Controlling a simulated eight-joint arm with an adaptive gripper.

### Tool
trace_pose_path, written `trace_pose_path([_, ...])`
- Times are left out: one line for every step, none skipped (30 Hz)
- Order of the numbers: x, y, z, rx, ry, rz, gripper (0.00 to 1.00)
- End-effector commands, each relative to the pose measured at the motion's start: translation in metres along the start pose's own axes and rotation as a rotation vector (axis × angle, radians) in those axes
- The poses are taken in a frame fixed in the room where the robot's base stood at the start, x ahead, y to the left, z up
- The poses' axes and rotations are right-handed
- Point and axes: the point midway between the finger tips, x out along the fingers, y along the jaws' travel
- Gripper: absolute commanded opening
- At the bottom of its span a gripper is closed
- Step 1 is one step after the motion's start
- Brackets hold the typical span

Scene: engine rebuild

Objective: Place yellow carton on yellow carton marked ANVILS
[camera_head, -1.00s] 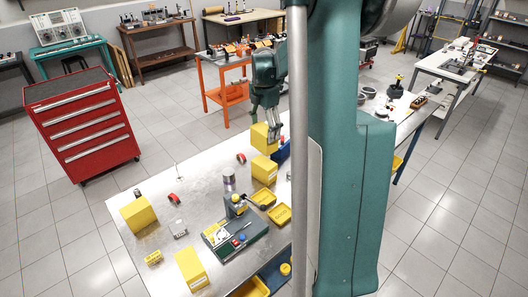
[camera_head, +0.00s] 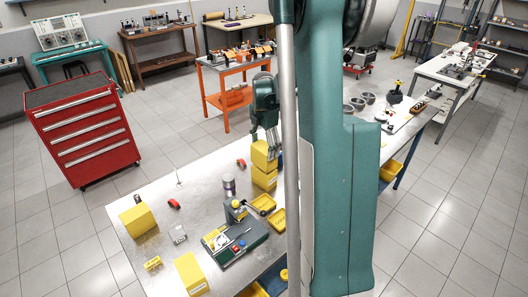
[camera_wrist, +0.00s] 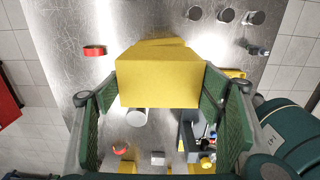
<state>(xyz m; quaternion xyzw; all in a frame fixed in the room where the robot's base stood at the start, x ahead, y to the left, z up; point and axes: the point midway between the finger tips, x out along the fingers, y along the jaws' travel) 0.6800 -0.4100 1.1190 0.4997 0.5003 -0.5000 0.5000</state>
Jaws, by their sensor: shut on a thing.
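My gripper (camera_head: 272,146) is shut on a yellow carton (camera_head: 263,156), with a green finger on either side of it. In the wrist view, the held carton (camera_wrist: 158,85) fills the space between the fingers of my gripper (camera_wrist: 162,92). A second yellow carton (camera_head: 264,179) stands on the bench directly below the held one, and their edges look close to lined up. I cannot tell whether they touch. In the wrist view, a yellow edge of the lower carton (camera_wrist: 170,42) shows past the held one, slightly turned. No ANVILS marking is readable.
Two more yellow cartons stand on the metal bench (camera_head: 150,187), one at the left (camera_head: 138,220) and one at the front (camera_head: 190,274). A grey-green fixture (camera_head: 236,241), a metal cylinder (camera_head: 228,184) and yellow bins (camera_head: 263,203) are nearby. A red tool chest (camera_head: 82,133) stands left.

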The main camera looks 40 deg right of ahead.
Motion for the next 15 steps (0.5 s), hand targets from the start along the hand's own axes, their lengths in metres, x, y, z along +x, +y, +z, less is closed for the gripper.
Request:
trace_pose_path([0.006, 0.000, 0.000, 0.000, 0.000, 0.000, 0.48])
trace_pose_path([0.009, 0.000, 0.000, 0.000, 0.000, 0.000, 0.48])
trace_pose_path([0.013, 0.000, 0.000, 0.000, 0.000, 0.000, 0.48])
trace_pose_path([0.015, 0.000, 0.000, 0.000, 0.000, 0.000, 0.48])
trace_pose_path([0.016, 0.000, 0.000, 0.000, 0.000, 0.000, 0.48])
trace_pose_path([0.018, 0.000, 0.000, 0.000, 0.000, 0.000, 0.48])
trace_pose_path([0.018, 0.000, 0.000, 0.000, 0.000, 0.000, 0.48])
trace_pose_path([0.019, 0.000, 0.000, 0.000, 0.000, 0.000, 0.48])
trace_pose_path([0.019, 0.000, 0.000, 0.000, 0.000, 0.000, 0.48])
trace_pose_path([0.019, 0.000, 0.000, 0.000, 0.000, 0.000, 0.48])
trace_pose_path([0.019, 0.000, 0.000, 0.000, 0.000, 0.000, 0.48])
trace_pose_path([0.018, 0.000, 0.000, 0.000, 0.000, 0.000, 0.48])
trace_pose_path([0.018, 0.000, 0.000, 0.000, 0.000, 0.000, 0.48])
trace_pose_path([0.018, 0.000, 0.000, 0.000, 0.000, 0.000, 0.48])
trace_pose_path([0.019, 0.000, 0.000, 0.000, 0.000, 0.000, 0.48])
